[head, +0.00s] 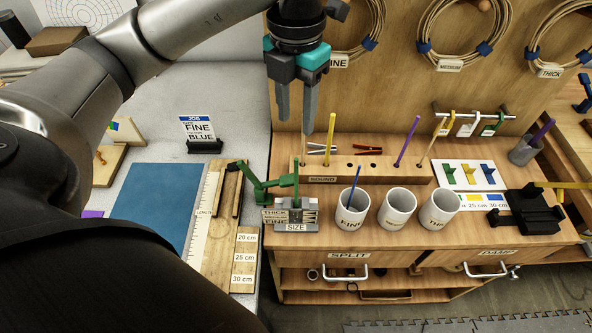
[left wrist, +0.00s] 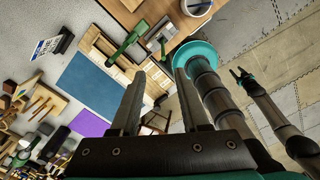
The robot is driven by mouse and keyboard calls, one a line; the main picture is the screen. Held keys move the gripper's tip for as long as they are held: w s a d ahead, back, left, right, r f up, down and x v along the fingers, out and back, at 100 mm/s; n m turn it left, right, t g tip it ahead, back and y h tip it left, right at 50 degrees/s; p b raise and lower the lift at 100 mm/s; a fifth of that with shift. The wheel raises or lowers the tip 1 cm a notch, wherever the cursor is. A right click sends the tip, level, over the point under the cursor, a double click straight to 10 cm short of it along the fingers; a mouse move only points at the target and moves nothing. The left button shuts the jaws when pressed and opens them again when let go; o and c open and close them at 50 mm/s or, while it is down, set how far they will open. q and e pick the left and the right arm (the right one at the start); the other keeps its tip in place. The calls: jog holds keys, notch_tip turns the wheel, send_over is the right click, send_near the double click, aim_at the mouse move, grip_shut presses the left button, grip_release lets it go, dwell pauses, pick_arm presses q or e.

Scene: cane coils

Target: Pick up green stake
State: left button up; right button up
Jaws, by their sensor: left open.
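A thin green stake (head: 296,178) stands upright at the grey SIZE gauge block (head: 297,218), next to a bent green arm (head: 256,184) that partly crowds it. In the left wrist view a small green upright (left wrist: 163,47) near the top looks like the same stake; the wider green piece (left wrist: 124,46) lies to its left. My left gripper (head: 297,122) hangs above and behind the gauge, jaws apart and empty, fingers pointing down. Its fingers (left wrist: 158,76) show in the left wrist view with nothing between them. My right gripper (left wrist: 241,75) seems to show small at the right there; its jaw state is unclear.
A wooden holder (head: 368,169) carries yellow (head: 331,133), purple (head: 407,141) and tan (head: 435,134) stakes just behind. White cups (head: 353,212) stand right of the gauge, one with a blue stake (head: 352,186). Wooden length strips (head: 222,235) and a blue mat (head: 155,205) lie left.

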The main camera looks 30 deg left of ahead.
pick_arm(q)
send_near(296, 171)
notch_tip(296, 171, down, 5)
jog(key=shift+w+a+f, duration=0.1)
jog(key=shift+f, duration=1.3)
jog(key=shift+w+f, duration=0.1)
jog(key=shift+f, duration=1.3)
jog(key=shift+c, duration=0.3)
grip_shut()
